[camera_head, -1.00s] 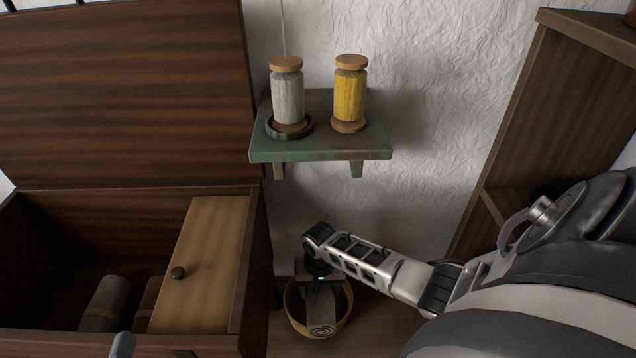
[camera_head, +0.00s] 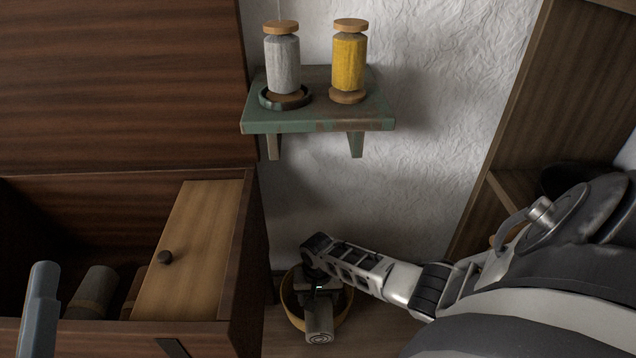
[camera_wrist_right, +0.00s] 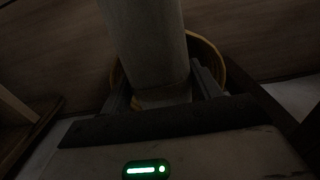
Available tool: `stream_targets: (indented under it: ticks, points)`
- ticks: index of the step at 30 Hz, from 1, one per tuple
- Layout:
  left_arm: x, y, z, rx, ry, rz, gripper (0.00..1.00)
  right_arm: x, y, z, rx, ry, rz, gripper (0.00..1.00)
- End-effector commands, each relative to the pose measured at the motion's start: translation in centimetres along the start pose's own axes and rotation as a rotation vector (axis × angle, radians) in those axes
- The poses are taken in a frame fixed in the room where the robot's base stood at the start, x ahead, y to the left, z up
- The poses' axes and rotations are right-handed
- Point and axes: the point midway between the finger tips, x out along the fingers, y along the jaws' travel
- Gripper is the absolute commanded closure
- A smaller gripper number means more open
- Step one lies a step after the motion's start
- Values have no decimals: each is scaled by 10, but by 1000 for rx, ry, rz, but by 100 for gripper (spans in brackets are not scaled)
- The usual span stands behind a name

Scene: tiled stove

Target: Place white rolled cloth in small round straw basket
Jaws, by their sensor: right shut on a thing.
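The white rolled cloth (camera_head: 319,322), greyish in this light with a spiral end, is held by my right gripper (camera_head: 318,288). The right wrist view shows the cloth (camera_wrist_right: 146,45) between the two fingers (camera_wrist_right: 162,88). The small round straw basket (camera_head: 345,312) stands on the floor behind and around the cloth in the head view. The cloth's near end overlaps the basket's front rim there; its height above the basket is unclear. The basket's yellowish rim (camera_wrist_right: 217,62) shows behind the cloth in the wrist view. A blue-grey part, likely of my left gripper (camera_head: 42,300), shows at lower left; its jaws are unclear.
An open dark wooden chest (camera_head: 245,290) stands left of the basket, with a light wooden panel (camera_head: 195,250) and another grey roll (camera_head: 95,290) inside. A green shelf (camera_head: 320,122) with two spools hangs above. A wooden cabinet (camera_head: 505,130) is at the right.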

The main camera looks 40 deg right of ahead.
Motion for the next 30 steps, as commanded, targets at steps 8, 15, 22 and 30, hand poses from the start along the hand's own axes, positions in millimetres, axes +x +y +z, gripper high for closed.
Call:
stream_targets:
  ticks: [8, 15, 22, 30]
  points:
    - [2, 0, -6, 37, 37, 12, 0, 5, 0, 0, 1, 0, 0, 15]
    - [2, 1, -6, 35, 36, 12, 0, 5, 0, 0, 0, 0, 0, 15]
    - [-4, 0, 12, -99, -99, -33, 0, -17, 0, 0, -1, 1, 0, 15]
    - [-37, 18, 56, -476, -442, -128, 0, -67, 0, 0, 1, 0, 0, 15]
